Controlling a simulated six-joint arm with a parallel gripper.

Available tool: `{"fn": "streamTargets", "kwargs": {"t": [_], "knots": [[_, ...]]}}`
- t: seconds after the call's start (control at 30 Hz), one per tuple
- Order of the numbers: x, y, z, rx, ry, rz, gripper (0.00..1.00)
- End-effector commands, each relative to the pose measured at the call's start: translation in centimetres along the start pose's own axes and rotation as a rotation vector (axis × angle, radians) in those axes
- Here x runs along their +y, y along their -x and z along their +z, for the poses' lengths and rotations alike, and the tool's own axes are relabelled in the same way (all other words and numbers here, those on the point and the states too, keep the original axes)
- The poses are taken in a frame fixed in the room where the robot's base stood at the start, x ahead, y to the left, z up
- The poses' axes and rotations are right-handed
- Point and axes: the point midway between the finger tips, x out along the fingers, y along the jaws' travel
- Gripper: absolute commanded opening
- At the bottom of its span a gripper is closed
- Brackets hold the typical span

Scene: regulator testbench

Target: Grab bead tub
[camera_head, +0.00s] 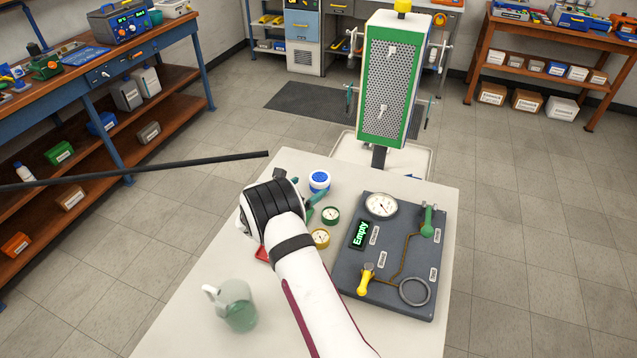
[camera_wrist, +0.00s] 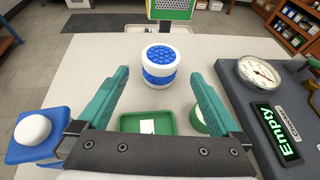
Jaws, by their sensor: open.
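The bead tub (camera_head: 319,181) is a small white and blue tub near the far edge of the table. In the wrist view, the bead tub (camera_wrist: 160,66) stands upright with blue beads at its top and a blue band around its middle. My gripper (camera_wrist: 160,80) is open, with its green fingers spread either side of the tub's line and the tub just beyond the fingertips. Nothing is between the fingers at the tips. In the head view, my black wrist hides most of my gripper (camera_head: 314,203), which is left of and nearer than the tub.
A dark panel (camera_head: 348,281) with a gauge, valves and an "Empty" display stands on the right. A translucent jug (camera_head: 236,309) stands front left.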

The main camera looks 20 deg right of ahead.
Motion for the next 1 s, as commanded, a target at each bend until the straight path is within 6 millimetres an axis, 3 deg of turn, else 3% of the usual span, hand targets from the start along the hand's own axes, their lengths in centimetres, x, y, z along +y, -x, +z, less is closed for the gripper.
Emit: {"fn": "streamTargets", "kwargs": {"t": [0.33, 0.6, 1.0], "knots": [[-0.2, -5.8, -0.3, 0.001, -0.003, -0.003, 1.0], [-0.1, -6.6, -0.2, 0.001, -0.002, -0.001, 1.0], [-0.1, -6.5, -0.2, 0.001, -0.003, -0.001, 0.3]]}}
